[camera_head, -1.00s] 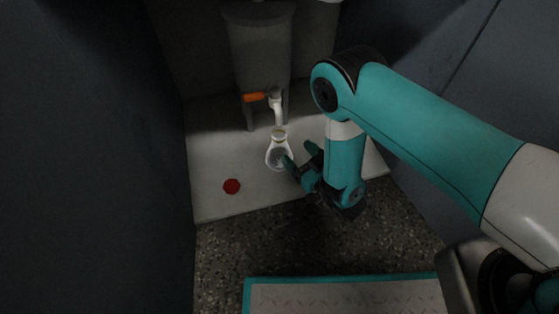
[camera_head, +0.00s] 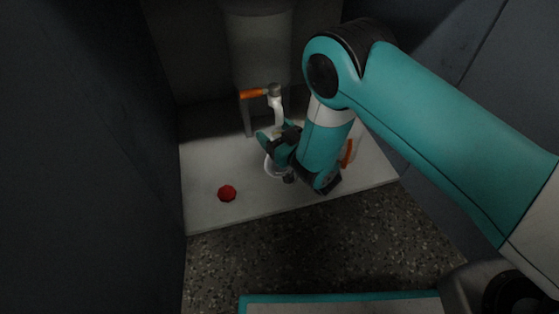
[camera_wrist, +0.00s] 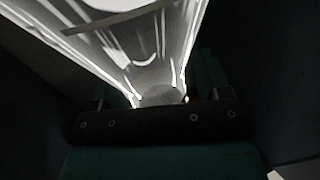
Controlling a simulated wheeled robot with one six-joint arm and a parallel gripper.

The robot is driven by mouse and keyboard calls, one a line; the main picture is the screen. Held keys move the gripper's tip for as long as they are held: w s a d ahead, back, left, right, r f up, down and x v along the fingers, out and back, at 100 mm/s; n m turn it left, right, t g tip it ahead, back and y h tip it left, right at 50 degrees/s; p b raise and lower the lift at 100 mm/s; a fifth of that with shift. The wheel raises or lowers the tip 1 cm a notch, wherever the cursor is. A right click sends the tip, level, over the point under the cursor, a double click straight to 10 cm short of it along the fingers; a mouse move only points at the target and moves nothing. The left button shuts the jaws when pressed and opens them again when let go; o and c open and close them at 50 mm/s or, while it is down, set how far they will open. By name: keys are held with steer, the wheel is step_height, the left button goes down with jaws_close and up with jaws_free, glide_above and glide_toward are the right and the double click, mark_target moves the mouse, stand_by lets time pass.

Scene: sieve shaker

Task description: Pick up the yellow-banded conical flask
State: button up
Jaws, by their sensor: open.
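A clear glass conical flask (camera_head: 271,167) stands on the white surface below a spout, mostly hidden behind my gripper in the head view. I cannot make out a yellow band on it. My gripper (camera_head: 273,154) is open, with its teal fingers around the flask's upper part. In the wrist view the clear glass (camera_wrist: 150,50) reaches down between the two fingers (camera_wrist: 158,92). Whether the fingers touch the glass is too dark to tell.
A grey tank (camera_head: 259,50) on legs stands behind, with a pale spout (camera_head: 277,108) and an orange handle (camera_head: 253,93) close above my gripper. A red object (camera_head: 227,193) lies left on the white surface (camera_head: 205,165). An orange item (camera_head: 347,153) shows right of my arm. Dark walls close both sides.

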steer(key=c, duration=1.3)
jaws_close()
steer(key=shift+r, duration=0.15)
